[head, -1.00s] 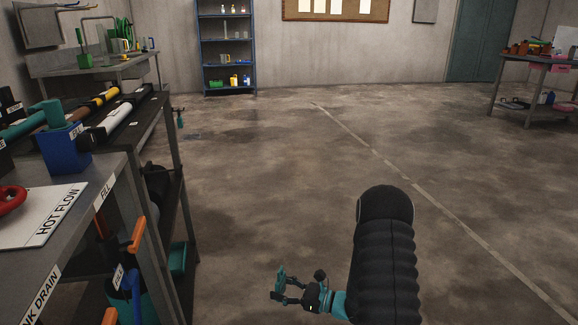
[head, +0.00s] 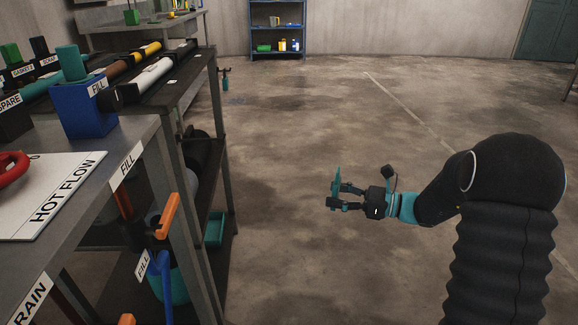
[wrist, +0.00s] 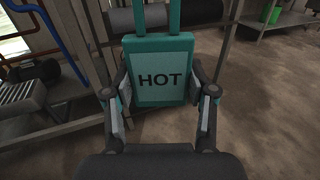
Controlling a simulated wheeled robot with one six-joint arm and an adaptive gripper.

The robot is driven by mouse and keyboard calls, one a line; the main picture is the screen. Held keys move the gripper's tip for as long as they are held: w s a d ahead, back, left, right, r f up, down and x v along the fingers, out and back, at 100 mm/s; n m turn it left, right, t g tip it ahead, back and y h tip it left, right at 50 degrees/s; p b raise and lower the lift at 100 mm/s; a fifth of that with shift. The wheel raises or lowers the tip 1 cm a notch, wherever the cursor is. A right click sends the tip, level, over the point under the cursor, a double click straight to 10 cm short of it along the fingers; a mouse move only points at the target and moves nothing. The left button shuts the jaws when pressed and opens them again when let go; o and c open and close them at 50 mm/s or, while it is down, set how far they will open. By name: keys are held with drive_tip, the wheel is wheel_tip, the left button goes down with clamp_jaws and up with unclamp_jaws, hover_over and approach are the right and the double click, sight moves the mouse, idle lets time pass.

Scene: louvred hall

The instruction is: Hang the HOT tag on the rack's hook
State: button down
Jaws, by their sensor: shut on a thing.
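The HOT tag (wrist: 160,77) is a teal plate with a pale face and black lettering, upright in the wrist view. My gripper (wrist: 160,100) is shut on it, with one finger at each side edge. In the head view the tag (head: 337,188) shows nearly edge-on at the fingertips of my gripper (head: 345,195), held over open floor to the right of the bench. The rack's hook cannot be made out with certainty in either view.
The floor (head: 330,120) between is clear.

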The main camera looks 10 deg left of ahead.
drive_tip(key=s+a+r+n+g+b, duration=0.1)
drive_tip(key=s+a+r+n+g, duration=0.2)
drive_tip(key=a+r, duration=0.35)
drive_tip(key=s+a+r+n+g+b, duration=0.1)
drive_tip(key=s+a+r+g, duration=0.35)
drive_tip(key=r, duration=0.35)
drive_tip(key=b+x, duration=0.1)
drive_tip(key=x, duration=0.7)
drive_tip(key=shift+s+a+t, duration=0.25)
drive_tip(key=shift+s+t, duration=0.05)
drive_tip(key=shift+t, duration=0.15)
drive_tip(key=shift+a+f, duration=0.1)
drive_tip(key=shift+a, duration=0.05)
drive_tip(key=shift+p, duration=0.65)
drive_tip(key=shift+s+a, duration=0.1)
drive_tip(key=shift+p+x, duration=0.95)
drive_tip(key=shift+x, duration=2.85)
drive_tip(key=shift+f, duration=0.75)
